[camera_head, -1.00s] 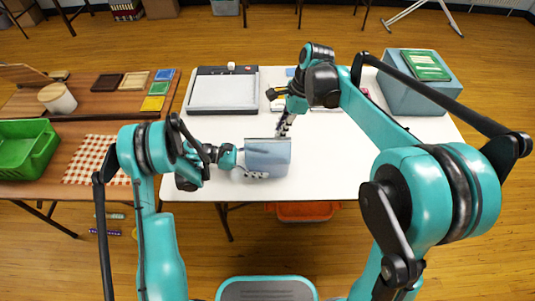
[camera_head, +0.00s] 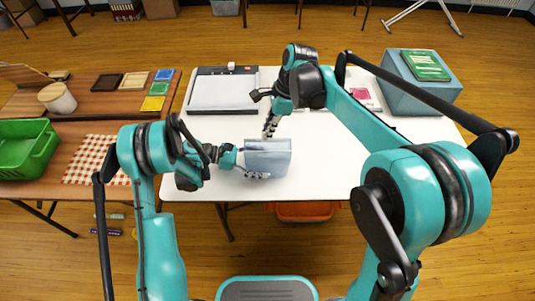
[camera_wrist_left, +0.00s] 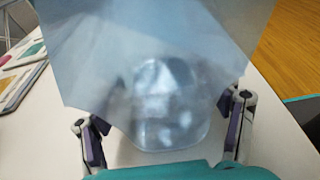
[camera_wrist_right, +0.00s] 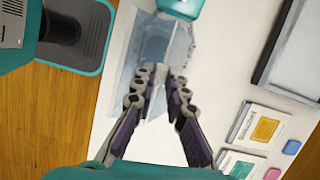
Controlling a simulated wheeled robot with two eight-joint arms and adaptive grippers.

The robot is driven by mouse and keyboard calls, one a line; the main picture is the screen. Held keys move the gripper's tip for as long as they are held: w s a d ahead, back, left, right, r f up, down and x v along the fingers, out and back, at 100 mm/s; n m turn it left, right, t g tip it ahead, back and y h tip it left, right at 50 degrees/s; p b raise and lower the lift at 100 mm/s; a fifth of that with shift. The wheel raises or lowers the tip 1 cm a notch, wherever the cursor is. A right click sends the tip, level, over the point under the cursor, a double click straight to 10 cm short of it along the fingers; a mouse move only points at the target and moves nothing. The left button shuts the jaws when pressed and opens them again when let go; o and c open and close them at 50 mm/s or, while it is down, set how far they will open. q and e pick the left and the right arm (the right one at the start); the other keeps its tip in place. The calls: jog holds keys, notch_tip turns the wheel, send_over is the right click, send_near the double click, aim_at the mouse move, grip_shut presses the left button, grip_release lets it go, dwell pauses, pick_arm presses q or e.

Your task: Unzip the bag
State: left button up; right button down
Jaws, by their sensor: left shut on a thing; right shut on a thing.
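A translucent blue bag (camera_head: 275,166) stands near the front edge of the white table, its top edge upward. It fills much of the left wrist view (camera_wrist_left: 150,50), with a clear rounded shape showing through it. My left gripper (camera_head: 252,163) comes from the left and is shut on the bag's left side. My right gripper (camera_head: 267,136) reaches down from behind to the bag's top edge, near its middle. Its fingertips (camera_wrist_right: 163,76) are close together at the bag (camera_wrist_right: 155,45) in the right wrist view. The small part between them, and any zip slider, is hidden by the fingers.
A framed grey-white board (camera_head: 222,92) lies behind the bag. The table right of the bag is clear.

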pick_arm(q)
jog(key=shift+w, duration=0.1)
pick_arm(e)
jog(key=shift+s+a+f, duration=0.1)
jog(key=shift+s+a, duration=0.05)
jog(key=shift+a, duration=0.8)
jog(key=shift+s+a, duration=0.1)
jog(key=shift+a, duration=0.85)
jog(key=c, duration=1.5)
grip_release()
jog(key=shift+w, duration=0.1)
jog(key=shift+c, duration=0.7)
pick_arm(q)
jog(key=o, duration=0.9)
pick_arm(e)
notch_tip(320, 180, up, 7)
